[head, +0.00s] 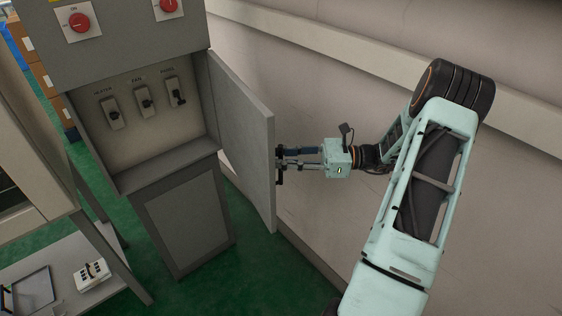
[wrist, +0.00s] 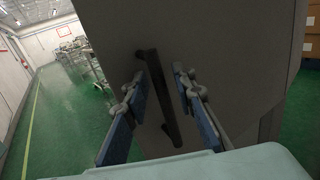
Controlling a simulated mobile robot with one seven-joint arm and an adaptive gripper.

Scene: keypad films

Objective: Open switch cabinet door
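The switch cabinet (head: 150,155) is grey and stands at the left in the head view. Its door (head: 245,140) is swung wide open to the right, showing several switches inside. In the wrist view the door's outer face (wrist: 210,55) fills the middle, with a dark bar handle (wrist: 158,98) on it. My gripper (head: 284,160) is at the outer side of the door, by the handle. In the wrist view its two fingers (wrist: 160,100) are apart, one on each side of the handle. I see no clear contact between the fingers and the handle.
A pale wall (head: 400,90) runs close behind the door and my arm. A low grey table (head: 60,280) with a small white device (head: 92,275) stands at the lower left. Green floor (head: 260,270) is clear in front of the cabinet.

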